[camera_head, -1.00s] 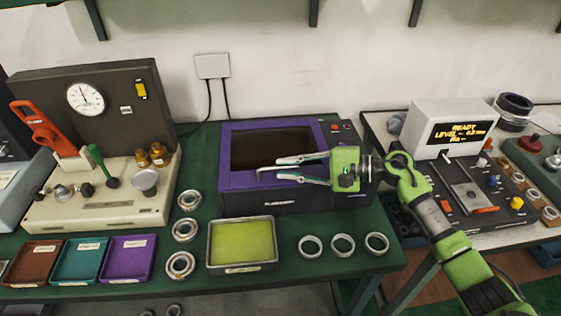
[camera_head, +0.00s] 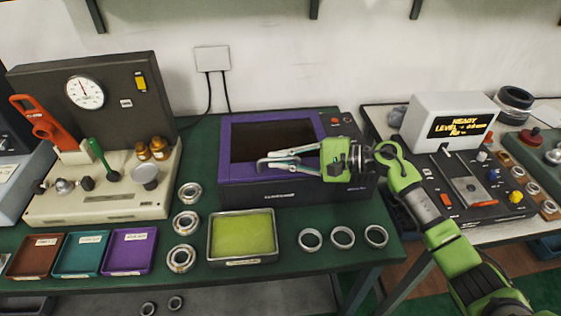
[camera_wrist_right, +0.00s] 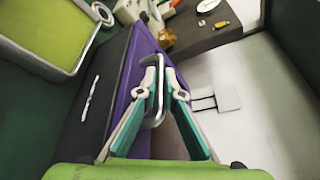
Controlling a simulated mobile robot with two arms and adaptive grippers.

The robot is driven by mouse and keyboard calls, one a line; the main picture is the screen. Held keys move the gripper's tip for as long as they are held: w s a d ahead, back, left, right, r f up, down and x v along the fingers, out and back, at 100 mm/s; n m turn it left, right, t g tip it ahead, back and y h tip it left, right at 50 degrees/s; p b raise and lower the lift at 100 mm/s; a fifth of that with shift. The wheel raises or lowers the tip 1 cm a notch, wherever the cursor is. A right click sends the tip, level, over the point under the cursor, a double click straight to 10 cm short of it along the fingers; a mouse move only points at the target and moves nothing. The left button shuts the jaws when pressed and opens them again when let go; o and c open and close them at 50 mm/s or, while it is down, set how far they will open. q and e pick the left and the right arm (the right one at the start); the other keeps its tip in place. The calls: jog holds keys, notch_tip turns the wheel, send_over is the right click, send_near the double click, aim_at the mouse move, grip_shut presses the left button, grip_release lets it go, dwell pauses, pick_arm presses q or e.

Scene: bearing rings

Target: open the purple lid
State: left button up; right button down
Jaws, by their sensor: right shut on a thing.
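The purple lid (camera_head: 228,130) lies on a dark box (camera_head: 290,192) at the back middle of the green table, framing a dark window. It looks closed. My right gripper (camera_head: 268,163) reaches over the lid's front from the right. In the right wrist view, its teal fingers (camera_wrist_right: 158,68) are shut on a thin metal handle (camera_wrist_right: 156,108) on the purple lid (camera_wrist_right: 142,50). Most of the handle is hidden by the fingers in the head view. My left gripper is out of view.
A green-lined tray (camera_head: 242,261) and several bearing rings (camera_head: 342,238) lie in front of the box. A gauge station (camera_head: 95,195) stands to the left. A console with a display (camera_head: 455,125) stands right, near my arm. The wall is close behind.

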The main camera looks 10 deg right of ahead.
jog(key=shift+w+r+b, duration=0.15)
jog(key=shift+r+b, duration=0.15)
jog(key=shift+r, duration=0.15)
jog(key=w+r+m+g+b, duration=0.2)
jog(key=w+r, duration=0.5)
jog(key=r, duration=0.6)
jog(key=shift+m+h+b, duration=0.4)
jog(key=shift+m+b, duration=0.1)
jog(key=shift+m, duration=0.4)
jog(key=shift+r, duration=0.1)
